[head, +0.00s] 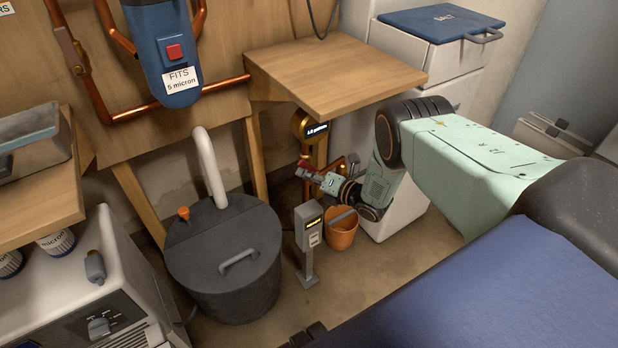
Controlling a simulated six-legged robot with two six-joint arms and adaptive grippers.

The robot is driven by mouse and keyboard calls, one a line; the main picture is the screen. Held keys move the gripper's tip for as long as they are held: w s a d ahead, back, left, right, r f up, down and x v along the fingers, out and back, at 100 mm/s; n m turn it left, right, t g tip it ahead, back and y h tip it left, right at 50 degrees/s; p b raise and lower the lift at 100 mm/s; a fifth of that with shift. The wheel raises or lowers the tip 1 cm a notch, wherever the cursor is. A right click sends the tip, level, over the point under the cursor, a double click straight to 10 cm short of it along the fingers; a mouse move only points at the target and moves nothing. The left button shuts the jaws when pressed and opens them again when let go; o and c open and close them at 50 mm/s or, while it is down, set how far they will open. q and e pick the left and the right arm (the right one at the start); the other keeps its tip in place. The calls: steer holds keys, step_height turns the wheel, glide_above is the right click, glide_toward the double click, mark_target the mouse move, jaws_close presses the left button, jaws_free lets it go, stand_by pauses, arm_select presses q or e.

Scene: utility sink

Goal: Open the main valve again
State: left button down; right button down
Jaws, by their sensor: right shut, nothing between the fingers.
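A copper pipe with a round brass-rimmed meter (305,126) runs down under the wooden shelf. Red parts (336,164) show low on this pipework, right by my gripper; they look like the valve and its handle. My right gripper (309,173) reaches in from the right, below the meter, with its fingers shut and empty. The fingertips overlap a red part in the picture; I cannot tell whether they touch it. The gripper and wrist hide part of the pipework, so the handle's position is unclear. My left gripper is out of view.
An orange bucket (342,236) stands on the floor below my right wrist. A grey post with a small display (308,227) stands left of it, beside a dark lidded tank (222,258). The wooden shelf (335,75) overhangs the pipework. A white cabinet (395,215) stands behind my forearm.

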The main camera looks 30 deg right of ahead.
steer(key=shift+s+d+r+m+t+y+b, duration=0.2)
steer(key=shift+d+r+m+y+b, duration=0.15)
steer(key=shift+m, duration=0.25)
steer(key=shift+s+d+r+m+t+y+b, duration=0.1)
steer(key=shift+d+r+m+t+y+b, duration=0.1)
steer(key=shift+d+r+m+y, duration=0.3)
steer(key=shift+w+m+h, duration=0.25)
steer(key=shift+m, duration=0.55)
steer(key=shift+d, duration=0.15)
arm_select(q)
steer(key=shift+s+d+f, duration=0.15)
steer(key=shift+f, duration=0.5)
arm_select(e)
steer(key=shift+d+r, duration=0.35)
steer(key=shift+d, duration=0.4)
steer(key=shift+d, duration=0.1)
